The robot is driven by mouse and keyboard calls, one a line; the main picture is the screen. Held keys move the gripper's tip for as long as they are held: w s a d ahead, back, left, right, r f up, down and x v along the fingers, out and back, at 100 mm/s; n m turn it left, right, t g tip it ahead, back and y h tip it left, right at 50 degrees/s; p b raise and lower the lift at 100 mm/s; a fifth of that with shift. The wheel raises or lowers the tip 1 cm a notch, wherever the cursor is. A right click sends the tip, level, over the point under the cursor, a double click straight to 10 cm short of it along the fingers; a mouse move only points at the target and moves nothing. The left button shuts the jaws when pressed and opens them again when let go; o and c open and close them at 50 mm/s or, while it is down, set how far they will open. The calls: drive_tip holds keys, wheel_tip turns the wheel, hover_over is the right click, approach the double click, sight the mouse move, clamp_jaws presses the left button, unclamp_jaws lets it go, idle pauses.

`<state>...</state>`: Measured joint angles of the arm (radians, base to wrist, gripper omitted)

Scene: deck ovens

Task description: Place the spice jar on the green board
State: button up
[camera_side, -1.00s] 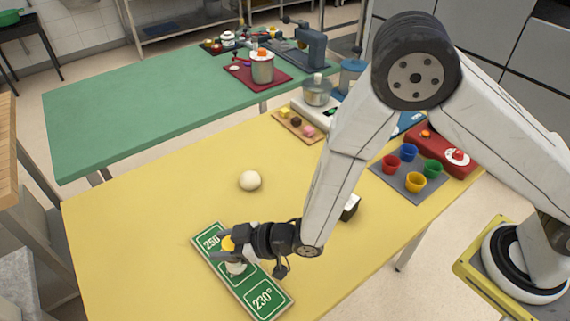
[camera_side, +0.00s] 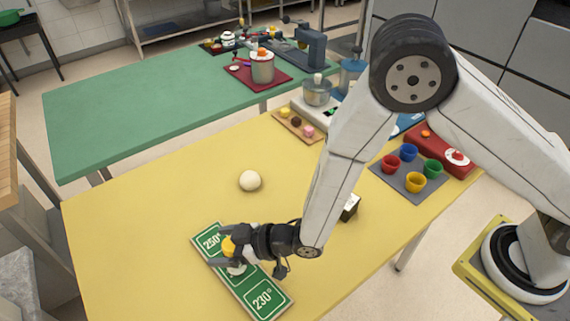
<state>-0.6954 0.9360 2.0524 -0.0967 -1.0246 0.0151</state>
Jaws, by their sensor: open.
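The green board (camera_side: 265,299) lies on the yellow table near its front, with white temperature markings such as 250° and 230°. The spice jar (camera_side: 229,245) shows a yellow top and a pale body over the middle part of the board. My gripper (camera_side: 222,247) is at the jar with its jaws open, one finger on either side of it. The gripper hides part of the jar and the board's middle marking. I cannot tell for certain whether the jar's base touches the board.
A white ball (camera_side: 250,180) sits on the yellow table (camera_side: 140,200) behind the board. A dark box with a pale top (camera_side: 350,207) stands right of my forearm. Coloured cups on a grey tray (camera_side: 383,178) are further right. The table's left side is clear.

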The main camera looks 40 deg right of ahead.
drive_tip(key=shift+r, duration=0.15)
drive_tip(key=v, duration=1.2)
idle(0.6)
drive_tip(key=w+d+r+m+g+h, duration=0.1)
drive_tip(key=w+d+m+h, duration=0.15)
drive_tip(key=d, duration=0.45)
drive_tip(key=w+d+r+m+g+h, duration=0.1)
drive_tip(key=w+d+m+h, duration=0.1)
drive_tip(key=d+h, duration=0.35)
drive_tip(key=s+d+r+m+g, duration=0.2)
drive_tip(key=s+d, duration=0.1)
drive_tip(key=d, duration=0.4)
drive_tip(key=s+d+r+m+g+h, duration=0.1)
drive_tip(key=s+d+r+m+g, duration=0.1)
drive_tip(key=s+d, duration=0.2)
drive_tip(key=d, duration=0.3)
drive_tip(key=shift+s+g, duration=0.15)
drive_tip(key=shift+g, duration=0.25)
